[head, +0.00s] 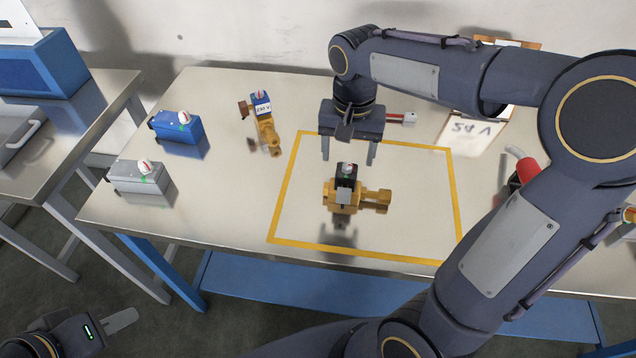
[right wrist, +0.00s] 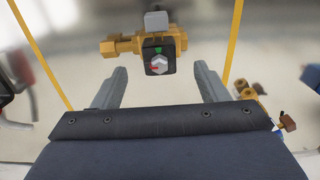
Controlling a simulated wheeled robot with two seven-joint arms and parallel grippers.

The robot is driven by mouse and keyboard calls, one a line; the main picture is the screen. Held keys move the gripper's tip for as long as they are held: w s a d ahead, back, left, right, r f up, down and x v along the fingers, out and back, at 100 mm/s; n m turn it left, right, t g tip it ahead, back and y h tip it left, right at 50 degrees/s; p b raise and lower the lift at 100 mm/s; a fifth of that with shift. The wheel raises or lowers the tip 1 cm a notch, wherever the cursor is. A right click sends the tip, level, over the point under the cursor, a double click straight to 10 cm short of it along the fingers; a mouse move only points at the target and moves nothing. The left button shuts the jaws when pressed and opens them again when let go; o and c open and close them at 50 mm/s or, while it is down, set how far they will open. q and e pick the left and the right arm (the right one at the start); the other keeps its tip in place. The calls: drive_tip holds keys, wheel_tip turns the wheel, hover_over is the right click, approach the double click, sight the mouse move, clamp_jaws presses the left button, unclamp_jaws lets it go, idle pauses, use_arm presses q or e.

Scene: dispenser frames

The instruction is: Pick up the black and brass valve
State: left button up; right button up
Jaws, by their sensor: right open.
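My left gripper (head: 105,328) is at the lower left, away from the table, and only one finger shows clearly.
A blue-topped brass valve (head: 264,122) stands left of the yellow outline (head: 282,205). A blue box (head: 178,127) and a grey box (head: 140,178) sit farther left. A labelled stand (head: 478,130) and a red-handled object (head: 526,172) are at the right. My right arm covers the table's right side.

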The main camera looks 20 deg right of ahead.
sight(347, 164)
drive_tip(key=f, duration=0.7)
drive_tip(key=shift+w+d+f, duration=0.25)
drive_tip(key=shift+w+f, duration=0.05)
drive_tip(key=shift+f, duration=0.05)
drive_tip(key=shift+c, duration=0.5)
clamp_jaws()
drive_tip(key=shift+r, duration=0.1)
